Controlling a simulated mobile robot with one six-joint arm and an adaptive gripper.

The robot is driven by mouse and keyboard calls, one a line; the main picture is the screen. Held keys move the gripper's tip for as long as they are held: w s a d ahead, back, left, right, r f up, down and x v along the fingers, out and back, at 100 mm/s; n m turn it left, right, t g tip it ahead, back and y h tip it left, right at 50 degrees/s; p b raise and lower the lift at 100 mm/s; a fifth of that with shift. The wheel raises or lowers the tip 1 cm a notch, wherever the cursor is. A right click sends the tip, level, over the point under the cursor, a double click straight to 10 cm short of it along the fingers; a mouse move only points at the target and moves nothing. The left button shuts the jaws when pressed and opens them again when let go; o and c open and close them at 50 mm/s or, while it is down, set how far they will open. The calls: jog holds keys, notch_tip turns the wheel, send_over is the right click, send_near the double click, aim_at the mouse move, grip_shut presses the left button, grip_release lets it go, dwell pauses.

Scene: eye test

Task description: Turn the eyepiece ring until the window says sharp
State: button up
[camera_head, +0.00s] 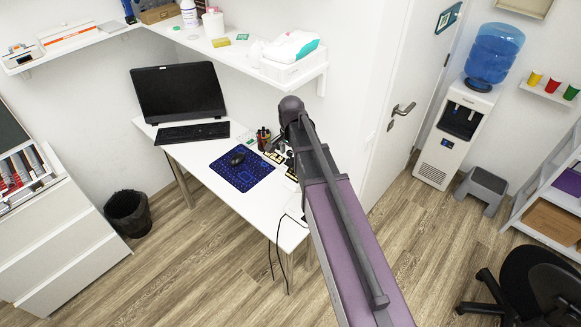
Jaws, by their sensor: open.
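No eyepiece ring and no window with a reading can be made out in this view. My arm reaches from the bottom right up over the right end of the white desk (222,196), ending in a dark joint.
The desk holds a monitor (178,92), a keyboard (192,133), a blue mat (241,171) with a mouse (237,159), and a pen holder (263,138). A shelf (324,70) hangs above. A door (388,100), water dispenser (456,130), step stool (484,186) and chair (540,283) stand right.

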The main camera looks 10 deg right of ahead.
aim_at(291, 161)
jog(key=shift+f+b, duration=1.5)
jog(key=shift+f, duration=0.3)
jog(key=c, duration=1.2)
